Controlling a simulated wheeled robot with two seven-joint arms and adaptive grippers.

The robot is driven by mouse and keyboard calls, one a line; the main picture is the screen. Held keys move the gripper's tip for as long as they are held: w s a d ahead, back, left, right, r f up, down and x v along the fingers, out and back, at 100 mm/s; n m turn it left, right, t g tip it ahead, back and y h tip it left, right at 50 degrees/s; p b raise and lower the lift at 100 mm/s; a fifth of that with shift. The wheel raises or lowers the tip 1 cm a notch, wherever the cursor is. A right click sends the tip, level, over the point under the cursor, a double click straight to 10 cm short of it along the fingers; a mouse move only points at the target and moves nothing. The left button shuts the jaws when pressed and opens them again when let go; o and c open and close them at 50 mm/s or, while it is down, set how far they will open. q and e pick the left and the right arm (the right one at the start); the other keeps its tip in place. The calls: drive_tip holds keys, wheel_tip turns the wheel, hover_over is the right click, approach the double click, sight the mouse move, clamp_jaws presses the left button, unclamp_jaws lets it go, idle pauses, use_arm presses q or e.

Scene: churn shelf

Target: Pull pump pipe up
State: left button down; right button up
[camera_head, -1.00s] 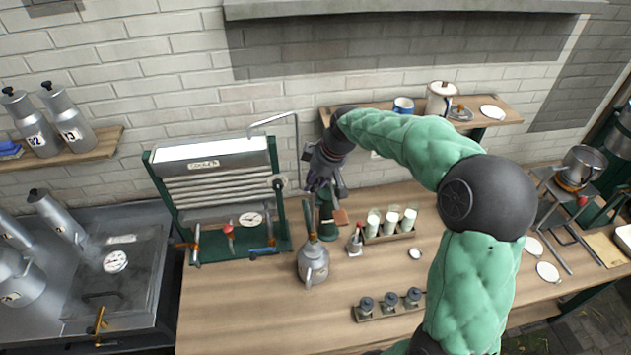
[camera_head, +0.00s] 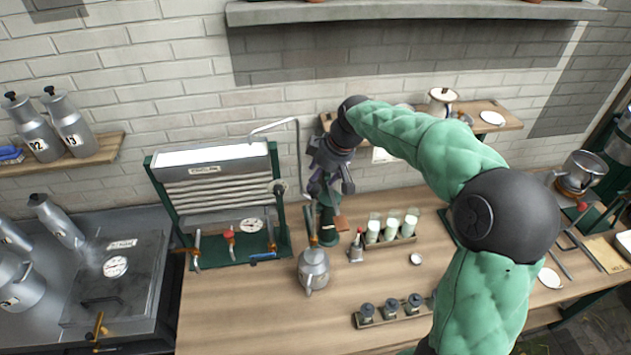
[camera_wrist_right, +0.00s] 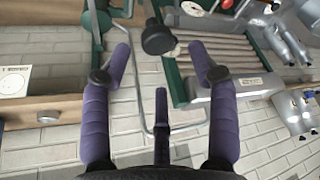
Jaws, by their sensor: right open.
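A thin grey bent pipe (camera_head: 298,150), which looks like the pump pipe, rises beside the ribbed cooler. Its top bends left over the cooler; its lower part passes beside the green pump body (camera_head: 327,226). My right gripper (camera_head: 331,184) is just right of the pipe and above the pump. It is open and empty, apart from the pipe in the head view. In the right wrist view the pipe (camera_wrist_right: 146,112) runs behind the open purple fingers (camera_wrist_right: 158,52). A black knob (camera_wrist_right: 157,38) shows between the fingertips, farther off. My left gripper is not seen.
The green-framed cooler (camera_head: 215,200) stands left of the pump. A metal can (camera_head: 313,268) stands in front. A rack of milk glasses (camera_head: 392,241) is to the right, with a rack of small jars (camera_head: 390,318) nearer. The table front left is clear.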

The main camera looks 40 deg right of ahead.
drive_tip(key=v, duration=0.8)
idle(0.4)
